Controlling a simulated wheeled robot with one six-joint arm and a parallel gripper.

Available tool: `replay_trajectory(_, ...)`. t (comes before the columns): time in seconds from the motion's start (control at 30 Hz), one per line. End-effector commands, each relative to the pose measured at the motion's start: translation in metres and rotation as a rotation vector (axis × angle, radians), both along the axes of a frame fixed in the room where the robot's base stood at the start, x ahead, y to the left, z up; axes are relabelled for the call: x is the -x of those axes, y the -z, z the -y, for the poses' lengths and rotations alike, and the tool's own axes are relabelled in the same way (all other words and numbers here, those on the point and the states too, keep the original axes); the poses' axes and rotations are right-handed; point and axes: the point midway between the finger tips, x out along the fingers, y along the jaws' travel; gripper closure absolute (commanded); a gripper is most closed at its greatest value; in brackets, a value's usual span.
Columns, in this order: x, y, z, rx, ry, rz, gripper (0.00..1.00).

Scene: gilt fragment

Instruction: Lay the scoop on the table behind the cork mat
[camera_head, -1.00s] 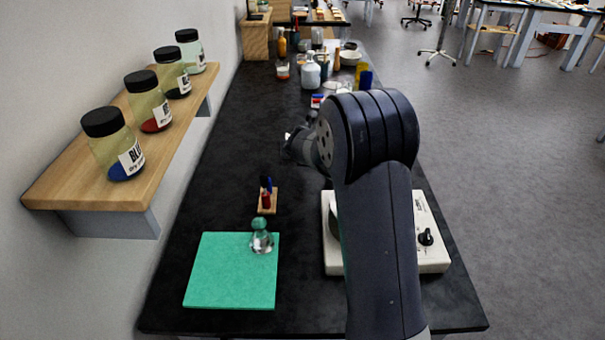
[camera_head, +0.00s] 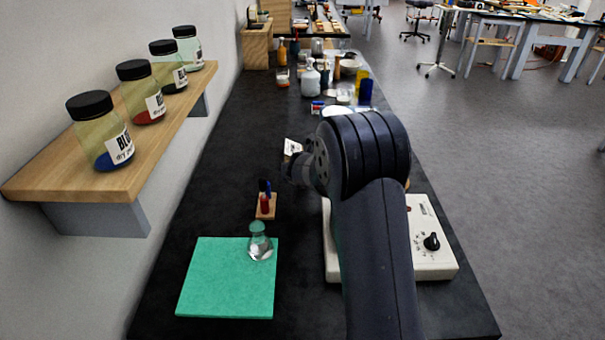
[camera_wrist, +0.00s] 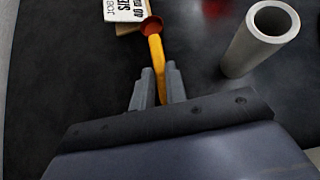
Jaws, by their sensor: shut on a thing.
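My gripper (camera_wrist: 158,82) is shut on the yellow handle of the scoop (camera_wrist: 157,53) in the wrist view. The scoop's red bowl (camera_wrist: 151,25) points away from the fingers, above or on the dark table; I cannot tell if it touches. In the head view my arm hides the scoop and the fingertips. I cannot make out a cork mat in either view. The dark table (camera_head: 222,170) runs away from me in the head view.
A white lettered card (camera_wrist: 124,9) is close beside the bowl; a grey tube (camera_wrist: 258,40) stands right. A green mat (camera_head: 226,285) bears a glass flask (camera_head: 260,245). A white appliance (camera_head: 432,262) is right of my arm. Jars line the left shelf (camera_head: 150,135).

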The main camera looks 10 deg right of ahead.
Motion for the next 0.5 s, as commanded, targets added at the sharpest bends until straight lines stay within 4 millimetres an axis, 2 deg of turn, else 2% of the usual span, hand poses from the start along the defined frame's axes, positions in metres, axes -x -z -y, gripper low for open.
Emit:
replay_trajectory(0.17, 0.0001, 0.0075, 0.0000, 0.000, 0.000, 0.000, 1.00)
replay_trajectory(0.2, 0.0001, 0.0056, 0.0000, 0.000, 0.000, 0.000, 0.83)
replay_trajectory(0.43, 0.0000, 0.0054, 0.0000, 0.000, 0.000, 0.000, 0.65)
replay_trajectory(0.5, 0.0000, 0.0054, 0.0000, 0.000, 0.000, 0.000, 0.65)
